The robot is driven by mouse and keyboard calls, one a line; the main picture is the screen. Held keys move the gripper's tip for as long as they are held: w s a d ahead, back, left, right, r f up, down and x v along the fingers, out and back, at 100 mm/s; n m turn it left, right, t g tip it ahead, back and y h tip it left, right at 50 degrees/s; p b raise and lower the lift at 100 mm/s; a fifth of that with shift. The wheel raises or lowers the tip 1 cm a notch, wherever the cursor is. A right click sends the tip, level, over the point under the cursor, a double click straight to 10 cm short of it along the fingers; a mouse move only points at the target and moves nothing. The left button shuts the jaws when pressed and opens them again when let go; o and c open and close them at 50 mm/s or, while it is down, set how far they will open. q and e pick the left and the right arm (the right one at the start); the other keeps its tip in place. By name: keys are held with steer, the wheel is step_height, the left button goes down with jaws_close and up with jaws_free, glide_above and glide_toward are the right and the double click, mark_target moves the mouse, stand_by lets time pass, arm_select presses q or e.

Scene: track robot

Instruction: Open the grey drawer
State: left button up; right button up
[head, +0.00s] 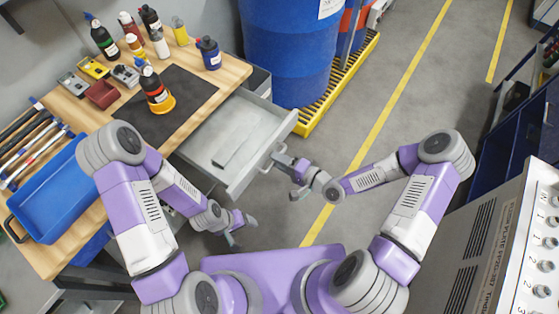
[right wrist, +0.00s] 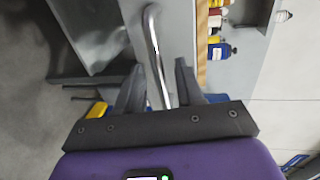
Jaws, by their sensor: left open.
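The grey drawer (head: 205,150) is pulled out from under the wooden workbench, with a flat grey item inside. Its metal bar handle (right wrist: 153,45) is on the front panel. My right gripper (head: 284,175) is at the drawer front by the handle. In the right wrist view the fingers of my right gripper (right wrist: 158,75) are apart, with the handle's bar between them and a gap showing. My left gripper (head: 241,231) is open and empty, below and left of the drawer front, apart from it.
The workbench (head: 226,77) holds bottles, small bins, a black mat (head: 190,92) and a blue tray (head: 55,190). A blue barrel (head: 285,50) on a yellow pallet (head: 345,85) stands behind the drawer. A grey cabinet (head: 480,240) is at right. Floor right of the drawer is clear.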

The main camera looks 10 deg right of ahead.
steer(key=p+v, duration=0.1)
steer(key=v, duration=0.6)
steer(key=shift+s+d, duration=0.15)
steer(key=shift+s, duration=0.05)
stand_by(0.5)
